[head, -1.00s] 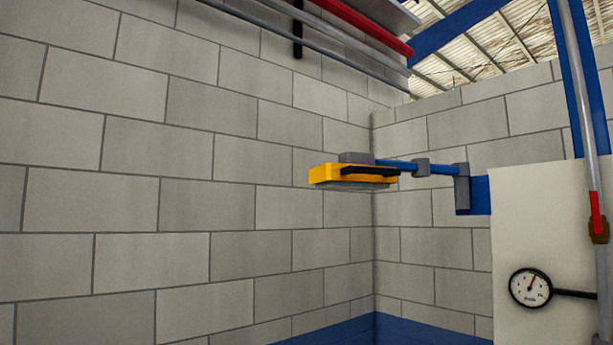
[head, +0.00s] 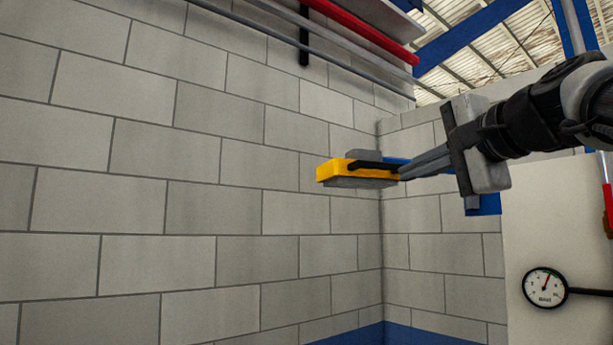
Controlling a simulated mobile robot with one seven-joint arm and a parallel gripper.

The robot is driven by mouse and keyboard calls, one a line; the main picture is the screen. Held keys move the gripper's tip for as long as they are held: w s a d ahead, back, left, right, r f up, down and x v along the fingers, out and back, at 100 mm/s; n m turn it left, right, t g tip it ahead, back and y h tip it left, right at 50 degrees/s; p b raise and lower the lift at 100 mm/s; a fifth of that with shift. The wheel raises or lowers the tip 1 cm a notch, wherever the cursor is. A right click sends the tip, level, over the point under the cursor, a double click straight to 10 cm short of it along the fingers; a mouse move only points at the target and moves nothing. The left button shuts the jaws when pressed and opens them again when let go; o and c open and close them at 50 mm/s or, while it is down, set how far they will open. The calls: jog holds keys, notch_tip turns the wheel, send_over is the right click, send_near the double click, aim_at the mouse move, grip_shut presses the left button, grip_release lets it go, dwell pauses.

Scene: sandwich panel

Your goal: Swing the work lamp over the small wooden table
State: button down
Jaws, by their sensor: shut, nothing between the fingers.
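The work lamp is a flat yellow head (head: 350,173) with a black handle (head: 374,165) along its side and a grey underside. It hangs on a blue jointed arm (head: 395,160), fixed to a blue bracket (head: 484,205) on the right-hand wall. My gripper (head: 405,173) reaches in from the right, with its shut fingers pointing left. The fingertips appear at the right end of the lamp head, near the handle; I cannot tell whether they touch it. My gripper hides most of the lamp's arm. The small wooden table is not in view.
A grey block wall (head: 180,190) fills the left and middle, meeting another wall at the corner. Red and grey pipes (head: 360,31) run overhead. A white panel (head: 540,220) and a round pressure gauge (head: 545,287) stand at the right. The space below the lamp looks clear.

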aim_at(365, 166)
jog(key=shift+m+t, duration=0.6)
jog(key=r, duration=0.2)
jog(key=d+r, duration=0.1)
jog(key=r, duration=0.1)
jog(key=shift+s+d, duration=0.1)
jog(key=shift+s, duration=0.05)
jog(key=p+x, duration=0.3)
jog(key=x, duration=1.1)
